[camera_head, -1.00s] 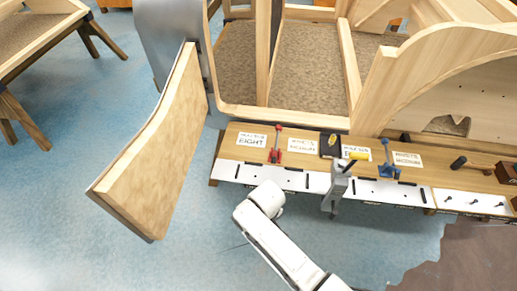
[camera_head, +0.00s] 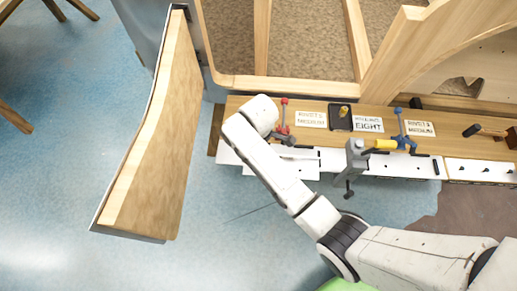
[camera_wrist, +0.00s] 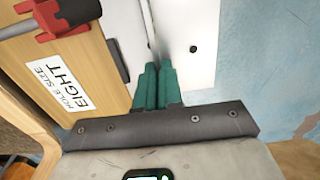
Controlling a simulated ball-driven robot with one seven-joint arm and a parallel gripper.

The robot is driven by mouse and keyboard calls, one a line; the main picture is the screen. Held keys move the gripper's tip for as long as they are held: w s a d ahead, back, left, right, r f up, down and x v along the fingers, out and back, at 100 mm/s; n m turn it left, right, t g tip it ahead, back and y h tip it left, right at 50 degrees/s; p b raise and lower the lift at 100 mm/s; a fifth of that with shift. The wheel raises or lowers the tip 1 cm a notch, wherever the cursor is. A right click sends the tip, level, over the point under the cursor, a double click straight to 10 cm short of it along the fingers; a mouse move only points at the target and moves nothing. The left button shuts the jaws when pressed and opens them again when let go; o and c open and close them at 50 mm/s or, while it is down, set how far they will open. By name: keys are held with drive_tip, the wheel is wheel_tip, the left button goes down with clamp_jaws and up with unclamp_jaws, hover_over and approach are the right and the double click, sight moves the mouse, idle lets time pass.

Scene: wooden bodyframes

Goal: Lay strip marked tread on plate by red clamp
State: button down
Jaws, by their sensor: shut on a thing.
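The red clamp (camera_head: 284,125) stands on the wooden bench top, and its red end also shows in the wrist view (camera_wrist: 65,14). A white plate (camera_head: 228,157) lies along the bench's front edge by it, partly hidden by my arm. A white strip (camera_head: 290,171) juts out in front of that edge. My gripper (camera_wrist: 158,68), with green fingers, is shut at the seam between two white surfaces in the wrist view, apparently on the strip (camera_wrist: 190,22). The exact grip is hidden by the fingers. I cannot read the word tread anywhere.
A grey clamp with a yellow handle (camera_head: 380,145) and a blue clamp (camera_head: 403,130) stand to the right. A black tray (camera_head: 340,118) and paper labels (camera_head: 368,125) lie on the bench. A tall wooden panel (camera_head: 155,135) stands left. The blue floor in front is largely clear.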

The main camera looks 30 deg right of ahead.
drive_tip(key=shift+f+b, duration=0.35)
drive_tip(key=shift+f, duration=0.2)
drive_tip(key=shift+w+d+b, duration=0.35)
drive_tip(key=shift+w+d, duration=0.35)
drive_tip(key=shift+w, duration=0.25)
drive_tip(key=shift+w+d+b, duration=0.35)
drive_tip(key=shift+w+d, duration=0.35)
drive_tip(key=shift+w, duration=0.35)
drive_tip(key=shift+d, duration=0.1)
drive_tip(key=shift+p, duration=0.5)
drive_tip(key=shift+f, duration=0.6)
drive_tip(key=c, duration=1.2)
unclamp_jaws()
